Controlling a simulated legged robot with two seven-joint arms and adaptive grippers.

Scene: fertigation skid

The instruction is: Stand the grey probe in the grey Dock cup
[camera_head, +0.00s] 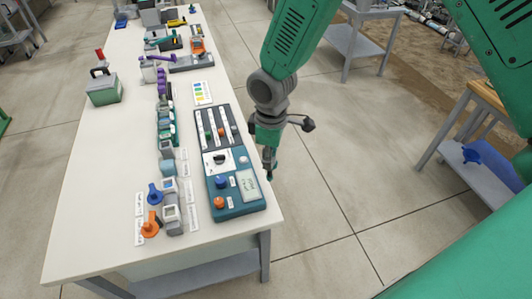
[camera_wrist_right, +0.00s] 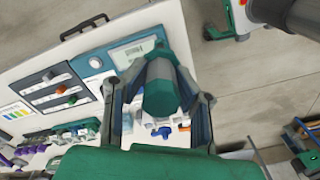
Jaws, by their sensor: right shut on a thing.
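My right gripper (camera_head: 269,168) points down just off the right edge of the bench, beside the blue control panel. It is shut on what appears to be the grey probe; in the head view only a thin dark tip shows below the fingers. In the wrist view its fingers (camera_wrist_right: 160,112) flank a green and grey part that hides much of the grip. Grey cups stand in a row on the bench: one grey cup (camera_head: 172,213) at the front, another (camera_head: 169,186) behind it. Their labels are too small to read, so I cannot tell which is Dock. My left gripper is not in view.
A green box (camera_head: 104,88) and several tools stand farther back. The bench's front left (camera_head: 95,225) is clear.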

